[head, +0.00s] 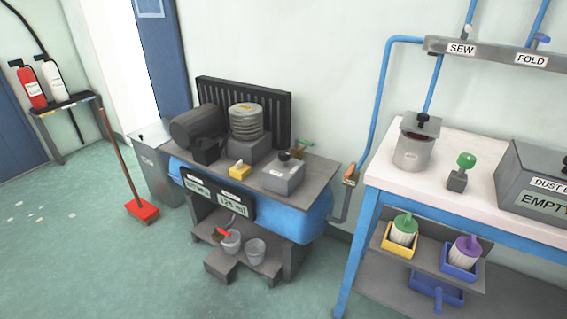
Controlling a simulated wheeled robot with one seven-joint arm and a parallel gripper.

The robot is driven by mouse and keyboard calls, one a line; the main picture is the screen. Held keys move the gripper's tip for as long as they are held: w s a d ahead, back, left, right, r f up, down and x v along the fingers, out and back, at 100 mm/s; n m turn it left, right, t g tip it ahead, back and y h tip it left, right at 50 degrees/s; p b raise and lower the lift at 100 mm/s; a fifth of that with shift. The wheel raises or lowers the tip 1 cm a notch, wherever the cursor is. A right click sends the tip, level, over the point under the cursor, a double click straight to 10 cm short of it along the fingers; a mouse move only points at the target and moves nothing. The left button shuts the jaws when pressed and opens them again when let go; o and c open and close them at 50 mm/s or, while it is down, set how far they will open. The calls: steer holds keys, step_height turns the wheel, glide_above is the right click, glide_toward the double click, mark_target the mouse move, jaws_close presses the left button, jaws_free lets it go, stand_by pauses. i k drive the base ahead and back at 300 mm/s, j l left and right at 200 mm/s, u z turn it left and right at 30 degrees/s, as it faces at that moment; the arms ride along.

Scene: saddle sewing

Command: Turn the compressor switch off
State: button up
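The compressor (292,220) stands against the wall left of centre, with a blue tank under a grey top plate. On the top plate are a dark motor cylinder (197,128), a ribbed pump head (246,121), a small yellow box (239,171) with a pale toggle-like part on top, and a grey box (284,177) with a black knob. The yellow box looks like a switch; which way its toggle is set is too small to tell. My gripper is not in view.
A white-topped bench (460,150) stands at the right, with a blue pipe (379,100) between it and the compressor. Small buckets (256,251) sit below the tank. The left floor is mostly clear.

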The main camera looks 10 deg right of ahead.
mark_target(285, 155)
steer(key=i+j+u, duration=0.35)
steer(key=i, duration=0.45)
steer(key=i+u, duration=0.3)
steer(key=i, duration=0.45)
steer(key=i+l, duration=0.15)
steer(key=i+l+u, duration=0.1)
steer(key=l, duration=0.25)
